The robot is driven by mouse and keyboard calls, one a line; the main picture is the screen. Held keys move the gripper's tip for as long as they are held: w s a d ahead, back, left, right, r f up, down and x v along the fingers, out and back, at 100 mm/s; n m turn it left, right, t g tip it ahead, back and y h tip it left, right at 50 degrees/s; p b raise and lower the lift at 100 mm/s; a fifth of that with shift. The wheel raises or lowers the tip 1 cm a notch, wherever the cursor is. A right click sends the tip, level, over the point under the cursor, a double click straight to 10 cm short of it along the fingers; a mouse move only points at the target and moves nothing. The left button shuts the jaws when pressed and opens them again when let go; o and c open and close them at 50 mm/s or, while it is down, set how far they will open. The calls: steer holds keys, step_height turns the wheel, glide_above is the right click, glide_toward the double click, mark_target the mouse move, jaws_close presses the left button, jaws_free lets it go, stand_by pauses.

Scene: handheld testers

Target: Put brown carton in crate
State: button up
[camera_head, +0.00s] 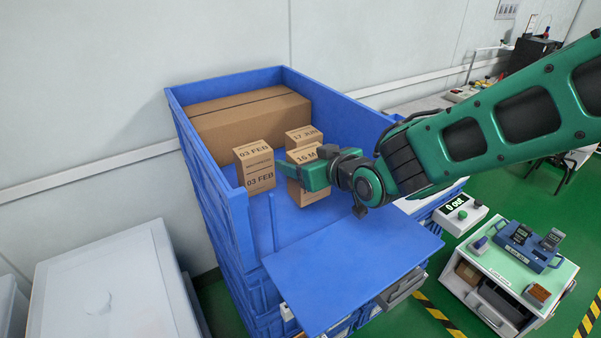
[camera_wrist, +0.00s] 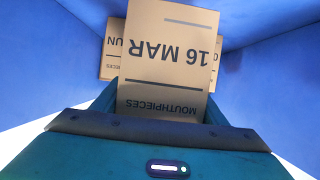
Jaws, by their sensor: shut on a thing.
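The brown carton (camera_head: 304,154) in my gripper (camera_head: 298,172) has a top label starting "16 M". In the wrist view the same carton (camera_wrist: 165,65) reads "16 MAR" and "MOUTHPIECES", upside down, between my fingers (camera_wrist: 160,103). My gripper is shut on it from the open front side of the blue crate (camera_head: 232,200).
A large brown box (camera_head: 235,117) fills the crate's back. A blue panel (camera_head: 352,262) juts out at the front. A small cart (camera_head: 510,275) with devices stands at lower right, and a white lidded bin (camera_head: 105,290) at lower left.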

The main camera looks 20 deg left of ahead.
steer(key=shift+f, duration=1.85)
steer(key=o, duration=1.2)
steer(key=shift+f, duration=0.1)
steer(key=shift+c, duration=0.2)
steer(key=v, duration=1.2)
steer(key=shift+r, duration=0.2)
